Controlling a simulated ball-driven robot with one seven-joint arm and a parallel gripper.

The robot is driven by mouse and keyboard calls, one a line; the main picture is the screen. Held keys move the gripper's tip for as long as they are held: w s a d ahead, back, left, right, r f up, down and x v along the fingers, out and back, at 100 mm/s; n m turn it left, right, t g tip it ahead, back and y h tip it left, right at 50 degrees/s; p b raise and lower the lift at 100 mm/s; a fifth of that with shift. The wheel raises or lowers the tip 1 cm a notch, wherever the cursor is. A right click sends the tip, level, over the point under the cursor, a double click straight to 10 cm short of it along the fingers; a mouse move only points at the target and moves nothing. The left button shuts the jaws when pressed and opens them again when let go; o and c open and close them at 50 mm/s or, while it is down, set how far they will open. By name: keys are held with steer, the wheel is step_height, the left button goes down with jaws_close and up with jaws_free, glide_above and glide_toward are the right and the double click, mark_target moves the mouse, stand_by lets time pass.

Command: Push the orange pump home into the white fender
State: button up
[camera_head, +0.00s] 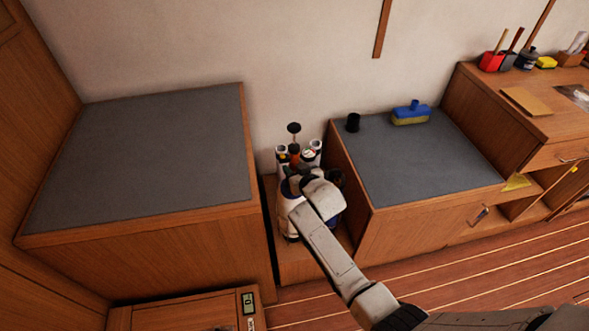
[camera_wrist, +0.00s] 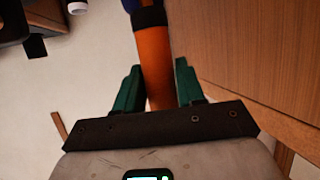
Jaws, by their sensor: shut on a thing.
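The orange pump (camera_wrist: 155,65) is a smooth cylinder with a dark band towards its far end. My gripper (camera_wrist: 158,88) has its green fingers on either side of it and is shut on it. In the head view a small orange part (camera_head: 294,150) shows just beyond my wrist, below a black knob. White upright shapes stand close around it, one at the left (camera_head: 281,154) and one at the right (camera_head: 316,145). I cannot tell which is the white fender. My gripper and arm hide the lower part of this group, so how deep the pump sits is hidden.
The group stands in a narrow gap between two grey-topped wooden cabinets, left (camera_head: 150,160) and right (camera_head: 420,160). A black cup (camera_head: 353,122) and a blue-and-yellow brush (camera_head: 410,115) stand on the right one. In the wrist view a wooden side (camera_wrist: 250,45) is close at the right.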

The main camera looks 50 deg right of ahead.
steer(key=shift+f+b, duration=1.3)
steer(key=shift+f, duration=0.05)
stand_by(0.3)
steer(key=o, duration=1.2)
steer(key=p+v, duration=0.1)
steer(key=v, duration=0.9)
steer(key=shift+s+a+r, duration=0.15)
steer(key=shift+s+r, duration=0.05)
steer(key=shift+s, duration=0.15)
